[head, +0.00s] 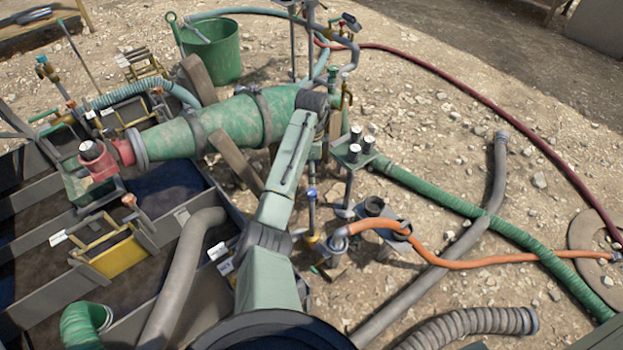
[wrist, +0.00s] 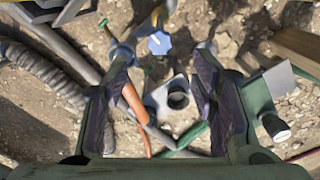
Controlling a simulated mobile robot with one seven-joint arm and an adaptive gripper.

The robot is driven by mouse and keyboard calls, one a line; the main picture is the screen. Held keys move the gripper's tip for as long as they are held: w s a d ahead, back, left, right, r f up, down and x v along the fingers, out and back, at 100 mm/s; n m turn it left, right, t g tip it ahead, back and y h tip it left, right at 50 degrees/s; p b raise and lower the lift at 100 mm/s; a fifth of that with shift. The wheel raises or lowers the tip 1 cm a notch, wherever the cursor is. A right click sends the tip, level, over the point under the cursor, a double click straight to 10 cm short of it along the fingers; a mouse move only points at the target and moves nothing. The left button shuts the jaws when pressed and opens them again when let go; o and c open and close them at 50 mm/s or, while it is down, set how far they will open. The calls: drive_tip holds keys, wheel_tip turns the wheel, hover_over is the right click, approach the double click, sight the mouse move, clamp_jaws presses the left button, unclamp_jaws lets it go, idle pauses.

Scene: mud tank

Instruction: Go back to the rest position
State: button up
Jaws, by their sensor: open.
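My gripper (wrist: 163,75) is open in the wrist view, its two dark-padded fingers spread apart with nothing held between them. It hangs above the ground; a blue-topped valve (wrist: 158,42) and a dark open socket (wrist: 178,95) show below, between the fingers. In the head view my pale green arm reaches up from the bottom middle to a dark joint near the large green pipe. My gripper is not clearly visible there, mostly hidden by the arm and nearby fittings.
A metal tank with dividers fills the left. An orange hose (head: 480,264) crosses stony ground, freer at far right.

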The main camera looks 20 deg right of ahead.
drive_tip(key=shift+r, duration=0.8)
